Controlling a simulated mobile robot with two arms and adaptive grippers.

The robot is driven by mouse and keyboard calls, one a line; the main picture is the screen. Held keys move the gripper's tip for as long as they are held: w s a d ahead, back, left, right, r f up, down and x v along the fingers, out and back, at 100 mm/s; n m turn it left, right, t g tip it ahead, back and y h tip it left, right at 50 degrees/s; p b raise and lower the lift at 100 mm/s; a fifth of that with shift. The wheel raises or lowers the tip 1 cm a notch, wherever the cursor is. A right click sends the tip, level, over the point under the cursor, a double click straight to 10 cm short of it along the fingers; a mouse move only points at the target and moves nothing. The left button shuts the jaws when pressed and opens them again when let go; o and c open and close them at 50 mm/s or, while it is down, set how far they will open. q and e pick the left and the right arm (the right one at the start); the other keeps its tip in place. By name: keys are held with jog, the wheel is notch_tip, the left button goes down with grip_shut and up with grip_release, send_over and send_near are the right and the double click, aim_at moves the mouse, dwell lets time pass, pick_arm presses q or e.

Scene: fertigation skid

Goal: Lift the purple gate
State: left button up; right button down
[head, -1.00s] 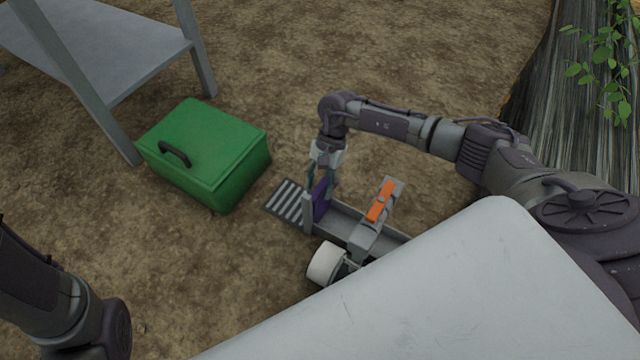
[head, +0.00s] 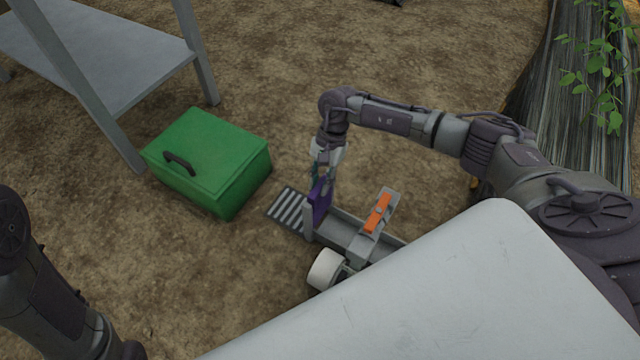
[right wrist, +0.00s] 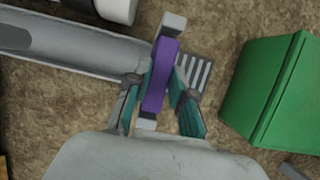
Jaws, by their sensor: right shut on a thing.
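The purple gate (head: 318,203) stands upright in a grey frame at the left end of the grey channel (head: 345,230). In the right wrist view the purple gate (right wrist: 161,74) runs between the two teal fingers. My right gripper (head: 321,182) comes down from above and is shut on the gate's upper part; it also shows in the right wrist view (right wrist: 160,95). The gate's lower edge is hard to make out. My left arm shows at the lower left of the head view, but its gripper is out of view.
A slotted grate (head: 287,208) lies just left of the gate. A green box (head: 208,160) with a black handle stands further left. An orange-topped bracket (head: 378,213) and a white cylinder (head: 325,269) sit by the channel. A grey table (head: 110,50) stands upper left.

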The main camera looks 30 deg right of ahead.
jog(key=shift+r, duration=0.3)
jog(key=c, duration=1)
grip_release()
jog(key=v, duration=1.2)
jog(key=shift+s+a+f, duration=0.1)
jog(key=shift+s, duration=0.05)
